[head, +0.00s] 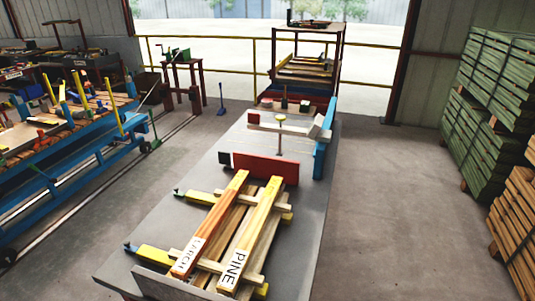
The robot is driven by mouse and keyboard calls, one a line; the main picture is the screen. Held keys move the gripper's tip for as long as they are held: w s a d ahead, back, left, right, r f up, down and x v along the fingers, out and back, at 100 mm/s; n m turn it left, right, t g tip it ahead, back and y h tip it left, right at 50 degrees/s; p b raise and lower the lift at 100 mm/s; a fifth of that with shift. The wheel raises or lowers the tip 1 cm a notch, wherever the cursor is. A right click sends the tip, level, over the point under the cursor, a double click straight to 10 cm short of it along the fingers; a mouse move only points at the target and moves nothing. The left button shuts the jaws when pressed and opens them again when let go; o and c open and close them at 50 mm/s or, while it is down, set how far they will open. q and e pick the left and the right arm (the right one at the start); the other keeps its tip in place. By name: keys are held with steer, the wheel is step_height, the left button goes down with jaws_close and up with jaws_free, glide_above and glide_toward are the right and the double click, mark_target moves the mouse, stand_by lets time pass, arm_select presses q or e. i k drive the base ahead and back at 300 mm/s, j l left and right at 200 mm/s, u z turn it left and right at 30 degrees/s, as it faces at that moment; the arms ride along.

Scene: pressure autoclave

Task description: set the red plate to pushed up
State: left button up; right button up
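A red plate (265,169) stands on edge across the grey table (306,215), behind the far ends of the timbers. It looks upright, with its broad face toward me. A small black block (225,158) is at its left end. Neither of my grippers shows in the head view.
In front of the plate, boards marked PINE (246,245) and another labelled board (208,230) lie over cross bearers with yellow ends. The table's right side is bare.

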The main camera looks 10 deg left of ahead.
mark_target(262, 166)
steer(key=i+l, duration=0.15)
steer(key=l, duration=0.15)
steer(key=i+l+u, duration=0.15)
steer(key=l, duration=0.15)
steer(key=i+l, duration=0.15)
steer(key=l, duration=0.15)
steer(key=i+l+u, duration=0.1)
steer(key=l, duration=0.25)
steer(key=i+l, duration=0.15)
steer(key=l, duration=0.15)
steer(key=u, duration=0.05)
